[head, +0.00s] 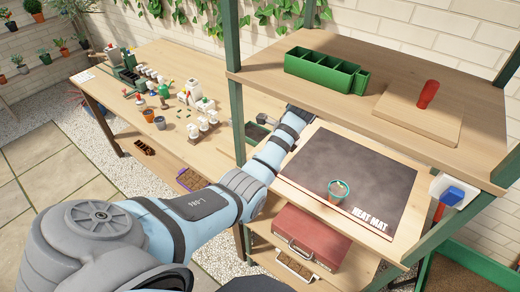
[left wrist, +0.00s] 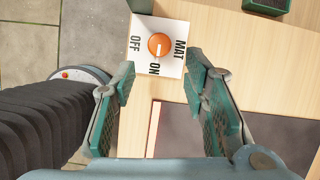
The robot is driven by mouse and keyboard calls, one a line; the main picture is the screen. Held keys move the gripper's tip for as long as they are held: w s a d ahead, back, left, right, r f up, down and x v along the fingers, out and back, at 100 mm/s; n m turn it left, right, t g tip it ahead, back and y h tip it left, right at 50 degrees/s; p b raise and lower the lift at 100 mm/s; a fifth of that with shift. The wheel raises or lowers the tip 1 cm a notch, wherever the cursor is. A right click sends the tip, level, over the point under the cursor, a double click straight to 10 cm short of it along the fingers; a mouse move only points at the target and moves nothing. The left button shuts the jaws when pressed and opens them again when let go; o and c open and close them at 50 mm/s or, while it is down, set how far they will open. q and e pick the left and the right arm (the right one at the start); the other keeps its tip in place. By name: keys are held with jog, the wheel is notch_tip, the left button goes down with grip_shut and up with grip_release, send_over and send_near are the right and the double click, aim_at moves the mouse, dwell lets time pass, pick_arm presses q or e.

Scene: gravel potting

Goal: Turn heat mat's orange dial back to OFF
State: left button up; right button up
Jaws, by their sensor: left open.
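The orange dial (left wrist: 160,44) sits on a white plate (left wrist: 140,66) marked MAT, OFF and ON in the left wrist view. The dial's white mark points toward ON. My left gripper (left wrist: 160,68) is open, with its fingers on either side of the view, below the dial and apart from it; nothing is between them. In the head view my left arm reaches under the upper shelf and the gripper and dial are hidden. The dark heat mat (head: 345,170) lies on the middle shelf; part of it (left wrist: 235,130) shows in the left wrist view. My right gripper is not in view.
A small teal-rimmed pot (head: 338,192) stands on the mat. The upper shelf (head: 390,80) overhangs, holding a green tray (head: 320,72) and a board with a red handle (head: 428,94). A green post (head: 237,130) stands beside my arm. A red case (head: 312,238) sits below.

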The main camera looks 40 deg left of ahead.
pick_arm(q)
jog(key=shift+a, duration=1.1)
jog(key=shift+x, duration=1.15)
jog(key=shift+s+f, duration=0.2)
jog(key=shift+f, duration=0.1)
jog(key=shift+d, duration=0.1)
jog(key=shift+c, duration=0.2)
grip_shut()
